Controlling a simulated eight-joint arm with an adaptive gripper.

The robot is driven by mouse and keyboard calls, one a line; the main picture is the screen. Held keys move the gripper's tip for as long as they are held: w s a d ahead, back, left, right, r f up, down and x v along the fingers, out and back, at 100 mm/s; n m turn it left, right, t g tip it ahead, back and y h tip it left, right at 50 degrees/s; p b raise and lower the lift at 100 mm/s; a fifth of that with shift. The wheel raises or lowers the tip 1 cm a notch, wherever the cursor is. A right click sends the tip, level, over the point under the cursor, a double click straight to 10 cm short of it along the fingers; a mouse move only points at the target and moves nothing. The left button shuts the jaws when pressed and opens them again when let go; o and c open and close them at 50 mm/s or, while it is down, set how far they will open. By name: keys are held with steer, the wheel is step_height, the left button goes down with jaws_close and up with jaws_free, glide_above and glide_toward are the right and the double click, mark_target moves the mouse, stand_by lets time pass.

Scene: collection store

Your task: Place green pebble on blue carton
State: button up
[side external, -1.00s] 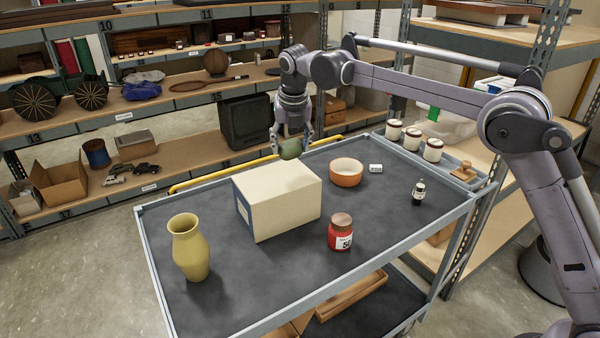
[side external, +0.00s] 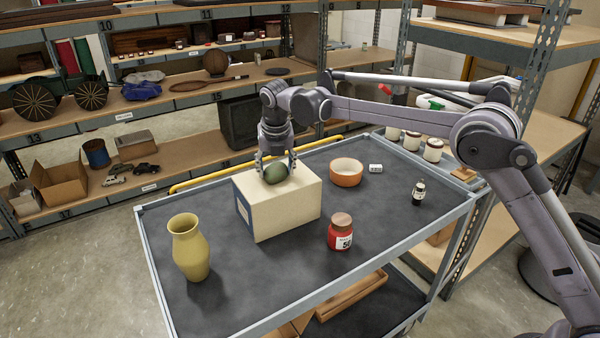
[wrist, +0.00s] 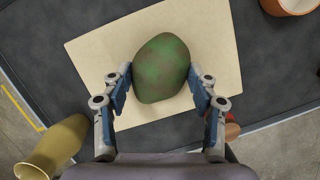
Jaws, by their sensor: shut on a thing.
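The green pebble (side external: 275,173) is mottled green and brown and is at the top of the carton in the side view. It also shows between the fingers in the wrist view (wrist: 162,68). My gripper (side external: 276,170) is shut on the pebble, with one finger on each side. The carton (side external: 283,208) is a cream box with a blue panel on its left end, standing on the cart; its pale top fills the middle of the wrist view (wrist: 100,50). I cannot tell whether the pebble touches the carton top.
On the grey cart top (side external: 270,285) stand a yellow vase (side external: 189,248), a red jar (side external: 340,233), an orange bowl (side external: 346,174), a small white item (side external: 375,168) and a dark bottle (side external: 418,193). White jars (side external: 412,141) line the far right edge. The front of the cart top is clear.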

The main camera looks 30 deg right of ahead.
steer(key=o, duration=1.5)
steer(key=shift+f, duration=0.1)
steer(key=v, duration=1.2)
steer(key=s+d+r+m, duration=0.3)
steer(key=s+d+m, duration=0.2)
steer(key=s+m, duration=0.15)
steer(key=s+d+f+m+t, duration=0.1)
steer(key=s+d+f+m, duration=0.2)
steer(key=s+m, duration=0.5)
steer(key=s+d+f+m+t+y, duration=0.1)
steer(key=s+d+f+m, duration=0.2)
steer(key=s+f+m, duration=0.2)
steer(key=s+d+f+m+t, duration=0.2)
steer(key=s+d+f+m, duration=0.1)
steer(key=s+m, duration=0.9)
steer(key=shift+s+d+f, duration=0.25)
steer(key=shift+s+f, duration=0.15)
steer(key=shift+s, duration=0.3)
